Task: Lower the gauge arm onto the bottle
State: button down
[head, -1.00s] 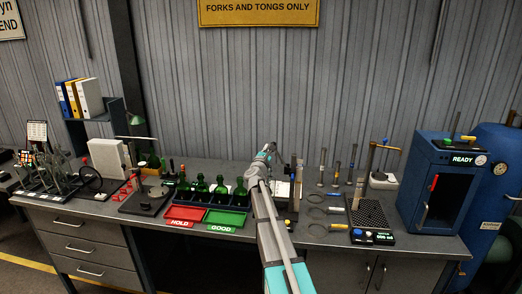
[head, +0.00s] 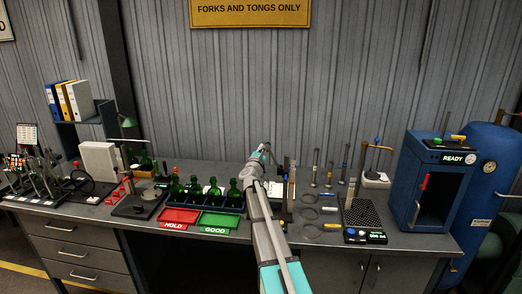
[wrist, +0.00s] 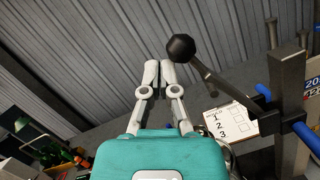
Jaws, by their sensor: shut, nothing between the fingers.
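My gripper (wrist: 159,70) is shut and empty, with its two pale fingertips close together. In the head view my gripper (head: 264,147) is at the back of the bench, beyond the bottle rack. In the wrist view a dark lever with a black ball knob (wrist: 181,47) lies just right of the fingertips. It slopes down right to a dark post (wrist: 289,105) with blue pegs. The knob appears apart from the fingers. I cannot tell whether this lever is the gauge arm. Several green bottles (head: 213,194) stand upright in a dark rack; which one is meant is unclear.
A red HOLD tray (head: 178,218) and a green GOOD tray (head: 219,222) lie before the bottles. A numbered card (wrist: 230,123) is near the post.

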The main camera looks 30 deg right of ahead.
jog(key=s+a+f+b, duration=0.2)
jog(key=s+a, duration=0.2)
jog(key=a, duration=0.6)
jog(key=shift+s+f, duration=0.3)
jog(key=shift+s, duration=0.05)
dwell(0.3)
